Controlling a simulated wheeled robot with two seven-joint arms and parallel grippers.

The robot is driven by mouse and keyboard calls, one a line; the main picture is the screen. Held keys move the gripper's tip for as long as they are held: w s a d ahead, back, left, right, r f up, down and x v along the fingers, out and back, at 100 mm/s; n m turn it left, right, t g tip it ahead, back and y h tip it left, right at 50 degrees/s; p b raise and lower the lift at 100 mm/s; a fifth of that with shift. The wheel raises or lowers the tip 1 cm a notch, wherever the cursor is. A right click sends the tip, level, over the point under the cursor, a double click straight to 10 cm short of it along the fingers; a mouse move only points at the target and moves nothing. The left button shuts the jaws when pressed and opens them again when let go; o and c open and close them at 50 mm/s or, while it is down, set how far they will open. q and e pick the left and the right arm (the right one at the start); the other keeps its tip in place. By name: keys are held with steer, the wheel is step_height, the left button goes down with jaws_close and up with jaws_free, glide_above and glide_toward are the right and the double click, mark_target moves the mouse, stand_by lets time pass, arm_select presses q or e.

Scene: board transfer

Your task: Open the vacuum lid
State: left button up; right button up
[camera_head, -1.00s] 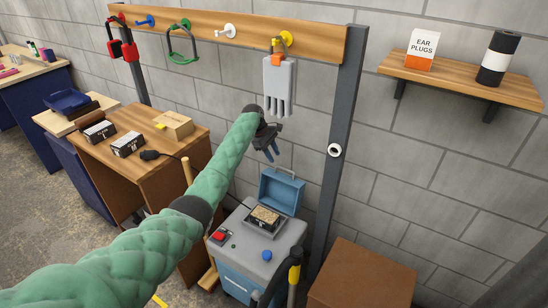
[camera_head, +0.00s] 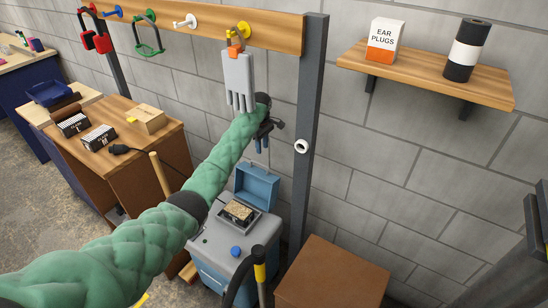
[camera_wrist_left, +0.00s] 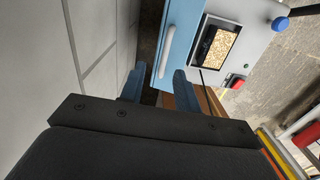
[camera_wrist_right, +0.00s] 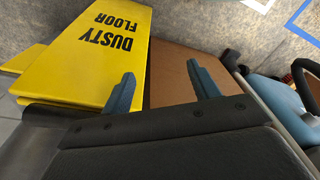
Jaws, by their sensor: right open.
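The vacuum (camera_head: 215,265) is a grey and blue box on the floor. Its blue lid (camera_head: 258,184) stands raised at the back, with the filter (camera_head: 238,212) exposed in the opening. In the left wrist view the lid (camera_wrist_left: 180,30) shows its white handle (camera_wrist_left: 167,52), beside the filter (camera_wrist_left: 220,46). My left gripper (camera_head: 262,143) is above the lid, apart from it. Its fingers are spread and empty in the left wrist view (camera_wrist_left: 157,84). My right gripper (camera_wrist_right: 161,88) is open and empty, seen over a brown box and a yellow sign.
A brown box (camera_head: 330,278) stands right of the vacuum, and a grey post (camera_head: 305,130) rises behind. A wooden workbench (camera_head: 170,135) is at the left. A yellow "dusty floor" sign (camera_wrist_right: 100,50) is near my right gripper. A black hose (camera_head: 240,278) stands in front of the vacuum.

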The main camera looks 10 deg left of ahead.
arm_select(q)
steer(key=shift+s+a+f, duration=0.35)
steer(key=shift+a+f, duration=0.05)
steer(key=shift+a, duration=0.05)
step_height(320, 180, down, 6)
steer(key=shift+s+d+r+p, duration=0.1)
steer(key=shift+d+r+p, duration=0.1)
steer(key=shift+p, duration=0.75)
steer(key=shift+a+f, duration=0.1)
steer(key=shift+f, duration=0.45)
arm_select(e)
steer(key=f, duration=0.5)
steer(key=shift+s, duration=0.4)
arm_select(q)
jaws_close()
